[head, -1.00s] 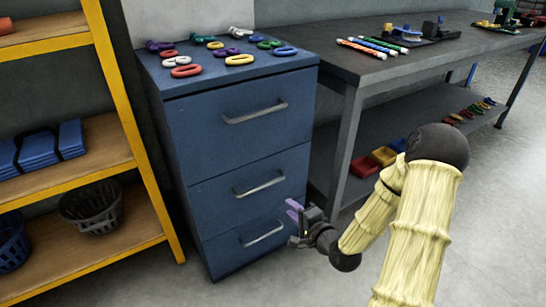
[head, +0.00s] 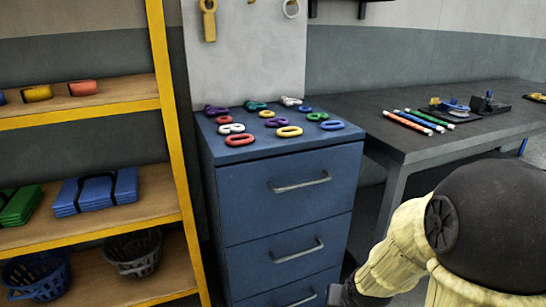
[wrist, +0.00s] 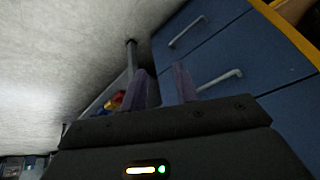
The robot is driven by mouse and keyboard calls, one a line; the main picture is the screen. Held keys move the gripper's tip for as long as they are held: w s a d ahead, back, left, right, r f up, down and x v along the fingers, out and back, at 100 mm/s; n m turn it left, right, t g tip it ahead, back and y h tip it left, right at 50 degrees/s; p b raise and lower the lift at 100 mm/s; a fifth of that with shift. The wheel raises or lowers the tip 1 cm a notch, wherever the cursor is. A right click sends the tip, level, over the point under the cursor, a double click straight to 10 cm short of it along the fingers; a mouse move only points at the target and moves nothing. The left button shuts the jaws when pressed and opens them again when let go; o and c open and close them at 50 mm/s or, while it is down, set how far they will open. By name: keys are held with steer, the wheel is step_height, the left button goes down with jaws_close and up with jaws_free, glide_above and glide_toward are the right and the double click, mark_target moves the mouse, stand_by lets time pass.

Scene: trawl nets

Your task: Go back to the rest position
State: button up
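My gripper (wrist: 162,88) shows in the wrist view with its two purple fingers apart and nothing between them. It is in front of the blue drawer cabinet (wrist: 218,45), clear of the drawer fronts. In the head view my arm is at the lower right, and the gripper's fingers are out of the picture below. The cabinet (head: 285,205) stands in the middle with its drawers shut. Several coloured rings and links, such as a yellow link (head: 289,132) and a red link (head: 239,140), lie on its top.
A yellow-framed shelf (head: 178,150) with blue packs (head: 95,191) and baskets (head: 133,254) stands at the left. A dark workbench (head: 430,140) with several coloured tubes (head: 415,122) is at the right.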

steer(key=s+a+r+n+g+p, duration=0.1)
steer(key=s+a+r+n+g, duration=0.1)
steer(key=s+r, duration=0.35)
step_height(320, 180, up, 37)
steer(key=p, duration=3.8)
steer(key=shift+s+d, duration=0.2)
steer(key=shift+s, duration=0.25)
steer(key=shift+r, duration=0.1)
